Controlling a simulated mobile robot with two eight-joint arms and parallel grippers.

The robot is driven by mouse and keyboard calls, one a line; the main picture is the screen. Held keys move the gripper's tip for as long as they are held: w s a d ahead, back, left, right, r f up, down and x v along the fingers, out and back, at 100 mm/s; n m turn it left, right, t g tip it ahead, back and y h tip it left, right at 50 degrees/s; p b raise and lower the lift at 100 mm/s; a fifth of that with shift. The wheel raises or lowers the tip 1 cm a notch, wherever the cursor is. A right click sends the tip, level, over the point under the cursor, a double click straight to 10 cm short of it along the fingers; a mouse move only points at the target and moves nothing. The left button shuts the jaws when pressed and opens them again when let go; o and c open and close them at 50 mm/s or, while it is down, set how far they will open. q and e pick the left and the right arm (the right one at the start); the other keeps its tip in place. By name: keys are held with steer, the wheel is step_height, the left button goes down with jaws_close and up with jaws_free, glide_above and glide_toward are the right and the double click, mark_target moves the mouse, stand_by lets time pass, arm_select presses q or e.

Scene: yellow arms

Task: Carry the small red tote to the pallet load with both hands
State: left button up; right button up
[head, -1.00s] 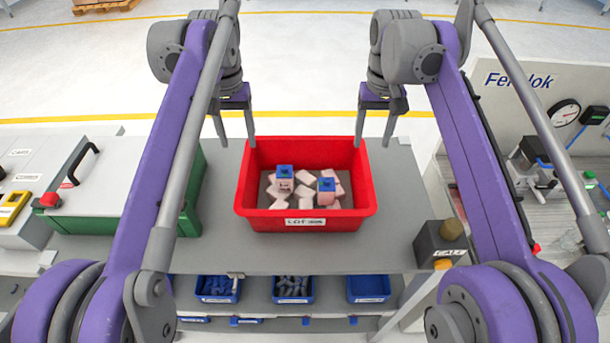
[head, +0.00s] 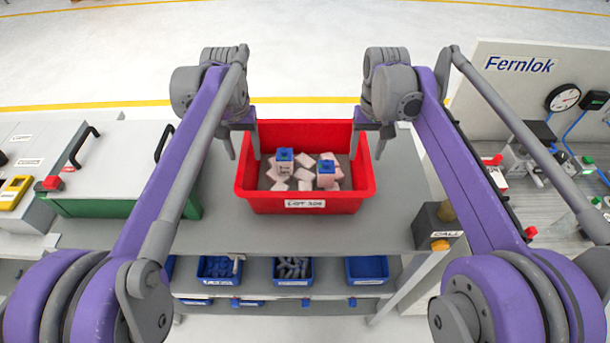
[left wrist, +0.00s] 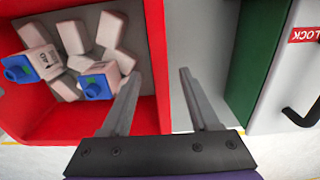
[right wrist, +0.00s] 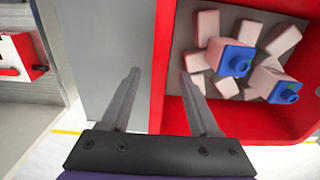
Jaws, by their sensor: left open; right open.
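The small red tote (head: 258,204) stands upright on a grey bench top, with a white lot label on its front. Inside lie several pale pink-white packets (head: 305,160) and two taller ones with blue tops (head: 326,170). My left gripper (head: 244,153) is open at the tote's left wall; in the left wrist view its fingers straddle the red wall (left wrist: 158,60), one over the inside, one outside. My right gripper (head: 365,153) is open at the right wall; in the right wrist view its fingers straddle that wall (right wrist: 163,50) likewise. Whether any finger touches is unclear. No pallet shows clearly.
A green-based case (head: 100,207) with black handles stands left of the tote. A dark box (head: 437,228) is at the bench's right edge. Blue bins (head: 367,268) sit on a shelf below. A Fernlok panel (head: 505,85) with a gauge is at right. The bench beside the tote is clear.

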arm_select(q)
steer(key=shift+f, duration=0.7)
arm_select(e)
steer(key=shift+f, duration=0.7)
arm_select(q)
steer(key=shift+c, duration=0.3)
arm_select(e)
steer(key=shift+c, duration=0.3)
arm_select(q)
jaws_close()
arm_select(e)
jaws_close()
